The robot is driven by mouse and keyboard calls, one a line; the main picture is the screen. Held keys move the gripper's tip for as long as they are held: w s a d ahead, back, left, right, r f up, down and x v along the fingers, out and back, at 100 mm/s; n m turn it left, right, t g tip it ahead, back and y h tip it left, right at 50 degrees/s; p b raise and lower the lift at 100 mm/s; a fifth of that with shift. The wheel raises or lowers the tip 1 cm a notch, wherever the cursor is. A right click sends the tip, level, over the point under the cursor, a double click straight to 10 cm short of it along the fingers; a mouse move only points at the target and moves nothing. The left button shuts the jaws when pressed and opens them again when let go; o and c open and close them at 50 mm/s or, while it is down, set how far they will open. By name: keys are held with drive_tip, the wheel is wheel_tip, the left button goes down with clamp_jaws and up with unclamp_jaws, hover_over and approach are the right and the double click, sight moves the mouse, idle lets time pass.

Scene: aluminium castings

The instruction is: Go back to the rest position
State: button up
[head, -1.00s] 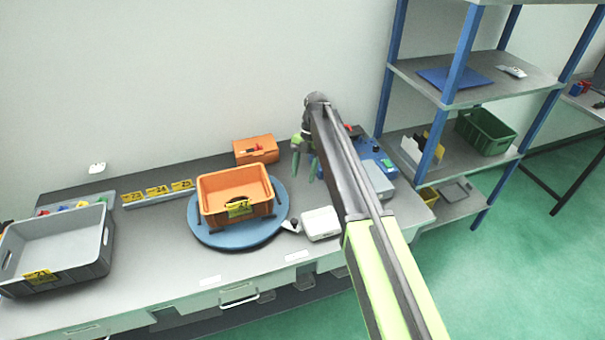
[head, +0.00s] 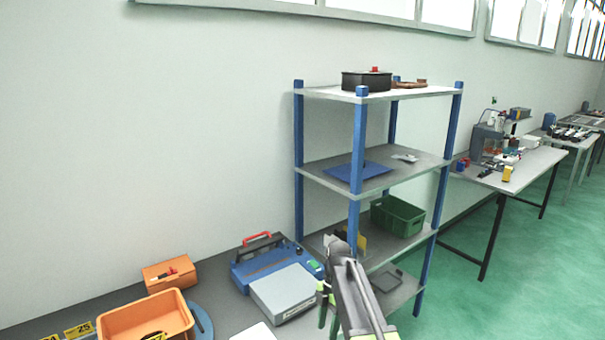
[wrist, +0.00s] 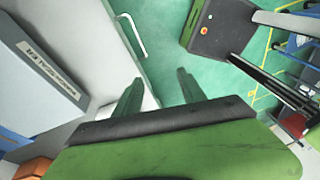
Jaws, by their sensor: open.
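My gripper (head: 328,302) shows at the lower middle of the head view, in front of the blue shelf rack. In the wrist view its two dark green fingers (wrist: 158,92) are apart, with nothing between them. The fingers point over the bench's edge and the green floor. My arm reaches up from the bottom of the head view.
A grey-lidded case (head: 285,291) and a blue case with a red handle (head: 262,258) lie left of my gripper. Orange bins (head: 145,318) stand farther left. The shelf rack (head: 357,150) holds a green crate (head: 397,217). Open green floor (head: 520,280) lies right.

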drive_tip(key=s+d+f+m+t, duration=0.1)
drive_tip(key=s+d+m, duration=0.3)
drive_tip(key=m, duration=0.8)
drive_tip(key=s+d+f+m+t+h+b, duration=0.1)
drive_tip(key=s+d+m, duration=0.4)
drive_tip(key=m, duration=0.6)
drive_tip(key=s+f, duration=0.1)
drive_tip(key=s, duration=0.1)
drive_tip(key=shift+s+d+m+t, duration=0.25)
drive_tip(key=shift+s+m+t, duration=0.05)
drive_tip(key=shift+s+m, duration=0.1)
drive_tip(key=shift+c, duration=0.2)
